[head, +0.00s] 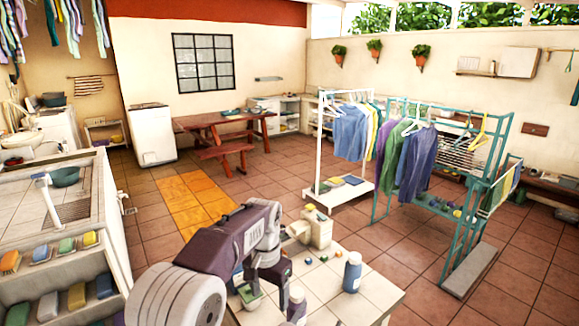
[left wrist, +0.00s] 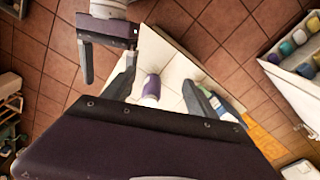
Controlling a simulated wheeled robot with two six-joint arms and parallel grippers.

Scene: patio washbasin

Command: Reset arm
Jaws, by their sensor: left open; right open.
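My left arm comes in from the bottom of the head view, and its dark gripper (head: 262,284) points down over the white tiled table (head: 375,292). In the left wrist view, the left gripper's fingers (left wrist: 160,74) are spread apart with nothing held. A purple and white bottle (left wrist: 151,88) shows between them, standing on the table; I see no contact. My right gripper (left wrist: 106,42) shows at the upper left of the left wrist view, dark and open, with no object visible in it. I cannot make it out clearly in the head view.
A blue bottle (head: 352,272), a cream jug (head: 318,229) and small coloured blocks stand on the table. A sink counter (head: 60,195) is at left, with sponges on its shelf. A teal clothes rack (head: 450,200) and a white rack stand at right. Tiled floor is open between.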

